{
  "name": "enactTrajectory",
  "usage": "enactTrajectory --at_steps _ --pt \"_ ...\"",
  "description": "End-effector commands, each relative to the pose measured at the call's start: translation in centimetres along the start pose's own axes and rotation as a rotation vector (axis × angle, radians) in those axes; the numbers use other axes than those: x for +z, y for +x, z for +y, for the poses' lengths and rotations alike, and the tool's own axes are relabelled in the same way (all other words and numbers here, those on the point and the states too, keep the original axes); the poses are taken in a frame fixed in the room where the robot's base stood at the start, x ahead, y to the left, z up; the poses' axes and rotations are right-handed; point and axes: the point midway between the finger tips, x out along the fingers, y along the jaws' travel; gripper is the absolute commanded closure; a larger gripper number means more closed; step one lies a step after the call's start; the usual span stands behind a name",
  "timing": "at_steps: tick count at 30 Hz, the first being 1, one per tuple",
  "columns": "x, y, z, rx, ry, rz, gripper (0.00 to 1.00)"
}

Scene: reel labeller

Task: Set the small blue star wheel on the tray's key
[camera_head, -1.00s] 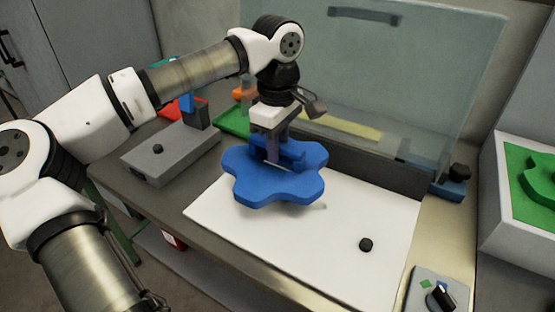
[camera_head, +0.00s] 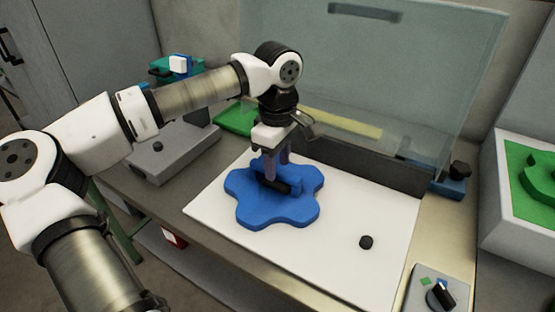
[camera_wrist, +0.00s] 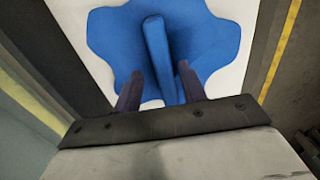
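The blue star wheel (camera_head: 270,213), with rounded lobes and a raised bar handle (camera_wrist: 158,55), lies flat on the white tray (camera_head: 330,215), left of its middle. A short black peg (camera_head: 366,242) stands on the tray to the right, apart from the wheel. It may be the key, but I cannot tell; anything under the wheel is hidden. My gripper (camera_head: 275,172) is over the wheel, fingers pointing down. In the wrist view my gripper (camera_wrist: 160,80) has a finger on each side of the handle, with gaps showing; it looks open.
A clear guard panel (camera_head: 400,80) stands behind the tray. A grey box with a black knob (camera_head: 157,147) is at left. A green star shape (camera_head: 535,180) sits in a white-sided bin at right. A switch box (camera_head: 440,292) is at front right.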

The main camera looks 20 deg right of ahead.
Motion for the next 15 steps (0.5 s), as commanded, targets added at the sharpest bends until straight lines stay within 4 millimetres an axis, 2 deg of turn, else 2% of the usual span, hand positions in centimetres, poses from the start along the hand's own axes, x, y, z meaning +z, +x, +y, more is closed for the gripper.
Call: enactTrajectory --at_steps 8,13,15 --pt "0.0 -0.1 0.0 0.000 0.000 0.000 0.58" --pt "-0.1 -1.3 0.1 0.003 -0.002 0.002 0.58" --pt "0.0 -2.6 0.1 0.002 -0.001 0.002 0.58"
